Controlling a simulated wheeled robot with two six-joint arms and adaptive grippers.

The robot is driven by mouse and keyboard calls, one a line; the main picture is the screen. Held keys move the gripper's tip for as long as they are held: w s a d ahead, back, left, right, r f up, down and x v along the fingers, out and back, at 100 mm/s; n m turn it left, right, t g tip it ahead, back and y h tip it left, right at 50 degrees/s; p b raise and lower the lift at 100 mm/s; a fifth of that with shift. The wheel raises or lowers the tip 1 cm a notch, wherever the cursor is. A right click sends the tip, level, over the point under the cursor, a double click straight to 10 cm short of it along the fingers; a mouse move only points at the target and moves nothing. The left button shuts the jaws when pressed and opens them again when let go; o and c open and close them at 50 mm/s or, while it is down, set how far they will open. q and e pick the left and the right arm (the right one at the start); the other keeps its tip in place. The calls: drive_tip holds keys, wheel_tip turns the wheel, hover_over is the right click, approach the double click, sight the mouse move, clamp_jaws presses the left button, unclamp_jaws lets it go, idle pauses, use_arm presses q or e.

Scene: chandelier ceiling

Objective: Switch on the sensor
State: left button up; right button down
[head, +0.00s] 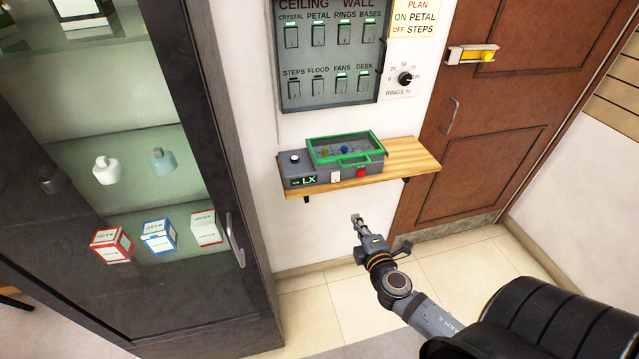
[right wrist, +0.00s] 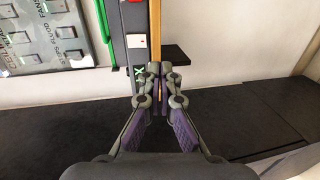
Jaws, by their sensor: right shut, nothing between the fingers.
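The sensor (head: 318,178) is a grey box with a green-framed clear lid, standing on a wooden wall shelf (head: 408,160). Its front has a lit green "LX" display (head: 303,181), a white rocker switch (head: 335,177) and a red button (head: 361,172). The right wrist view shows the white switch (right wrist: 137,40) and part of the display (right wrist: 139,73) beyond the fingers. My right gripper (head: 357,219) is shut and empty, below and in front of the shelf, apart from the box. My left gripper is not in view.
A switch panel (head: 328,98) and a dial (head: 405,78) are on the wall above. A glass cabinet (head: 222,140) with bottles and boxes stands at the left. A brown door (head: 500,120) is at the right. The floor before the shelf is clear.

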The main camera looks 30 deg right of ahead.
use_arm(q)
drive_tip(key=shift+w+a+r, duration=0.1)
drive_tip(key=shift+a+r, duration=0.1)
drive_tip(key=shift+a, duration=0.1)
use_arm(e)
drive_tip(key=r, duration=0.1)
drive_tip(key=a+r, duration=0.1)
drive_tip(key=shift+w+r+t, duration=0.15)
drive_tip(key=shift+r+t, duration=0.15)
drive_tip(key=shift+t, duration=0.1)
drive_tip(key=shift+d, duration=0.1)
drive_tip(key=shift+w, duration=0.1)
drive_tip(key=p, duration=0.3)
approach(336, 181)
drive_tip(key=x, duration=0.7)
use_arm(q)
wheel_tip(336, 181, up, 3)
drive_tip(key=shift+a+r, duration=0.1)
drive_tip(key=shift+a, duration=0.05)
